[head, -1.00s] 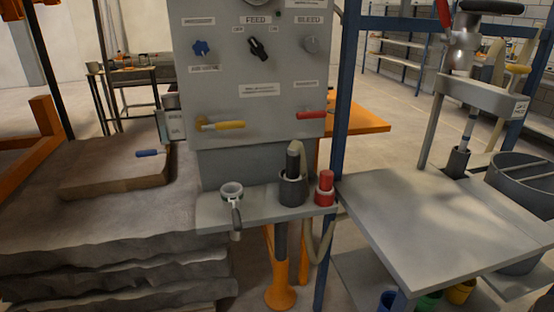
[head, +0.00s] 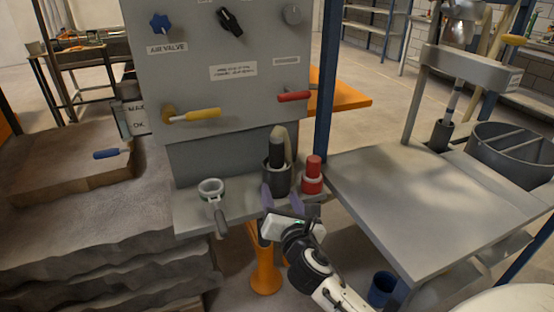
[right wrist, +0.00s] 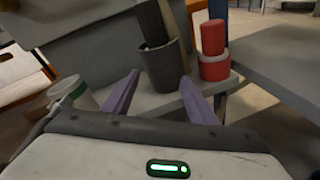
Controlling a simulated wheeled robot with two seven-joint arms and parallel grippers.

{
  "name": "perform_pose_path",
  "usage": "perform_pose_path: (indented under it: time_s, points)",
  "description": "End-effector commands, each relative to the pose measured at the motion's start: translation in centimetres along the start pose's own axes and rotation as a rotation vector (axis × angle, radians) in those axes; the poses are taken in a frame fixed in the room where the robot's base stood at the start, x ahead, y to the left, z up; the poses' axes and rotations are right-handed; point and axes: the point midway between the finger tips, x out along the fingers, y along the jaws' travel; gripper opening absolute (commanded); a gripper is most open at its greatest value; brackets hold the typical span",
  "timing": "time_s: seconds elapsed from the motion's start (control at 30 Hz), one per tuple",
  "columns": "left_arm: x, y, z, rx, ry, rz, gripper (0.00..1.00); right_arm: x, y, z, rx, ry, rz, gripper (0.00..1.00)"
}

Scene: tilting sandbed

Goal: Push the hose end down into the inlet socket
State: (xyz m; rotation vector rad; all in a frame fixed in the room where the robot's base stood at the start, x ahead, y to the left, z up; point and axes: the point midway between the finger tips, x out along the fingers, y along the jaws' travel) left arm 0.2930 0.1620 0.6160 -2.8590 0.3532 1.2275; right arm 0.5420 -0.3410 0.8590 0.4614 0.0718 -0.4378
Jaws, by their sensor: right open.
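The hose end (head: 276,153) is a black cylinder standing upright in a dark grey cup-like socket (head: 277,181) on the shelf. A beige hose (head: 285,138) shows at its top. My right gripper (head: 281,197) is open and empty, with its purple fingers just in front of and below the socket, at the shelf's front edge. In the right wrist view, the black hose end (right wrist: 151,24) and socket (right wrist: 163,65) stand beyond and between the fingertips. How deep the hose end sits is hidden by the socket wall. My left gripper is out of view.
A red cylinder (head: 313,168) with a pale collar stands close right of the socket. A handled metal cup (head: 211,188) stands to the left on the shelf (head: 190,222). The grey panel with yellow (head: 197,115) and red (head: 294,96) handles rises behind. A metal table (head: 420,190) is at right.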

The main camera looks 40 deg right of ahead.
Motion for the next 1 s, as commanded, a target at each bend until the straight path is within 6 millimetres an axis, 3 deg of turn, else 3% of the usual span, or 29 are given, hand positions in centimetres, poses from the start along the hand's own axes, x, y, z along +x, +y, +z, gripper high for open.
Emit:
perform_pose_path:
  time_s: [0.03,0.1,0.27,0.53,0.77,1.0]
  points:
    - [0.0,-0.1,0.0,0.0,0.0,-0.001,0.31,0.7,0.6,2.1,-0.116,-0.056,-0.002,0.52]
    - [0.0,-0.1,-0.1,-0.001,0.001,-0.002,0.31,1.3,1.1,4.0,-0.247,-0.108,-0.007,0.52]
    - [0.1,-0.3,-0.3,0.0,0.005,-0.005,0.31,2.1,1.8,6.0,-0.407,-0.168,-0.015,0.52]
    - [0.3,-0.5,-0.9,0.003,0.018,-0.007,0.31,5.9,2.0,6.8,-0.434,-0.177,-0.016,0.52]
    - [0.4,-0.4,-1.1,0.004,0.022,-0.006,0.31,7.7,2.0,7.0,-0.43,-0.175,-0.015,0.52]
    - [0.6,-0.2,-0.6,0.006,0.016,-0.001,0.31,11.2,2.1,7.2,-0.429,-0.175,-0.015,0.52]
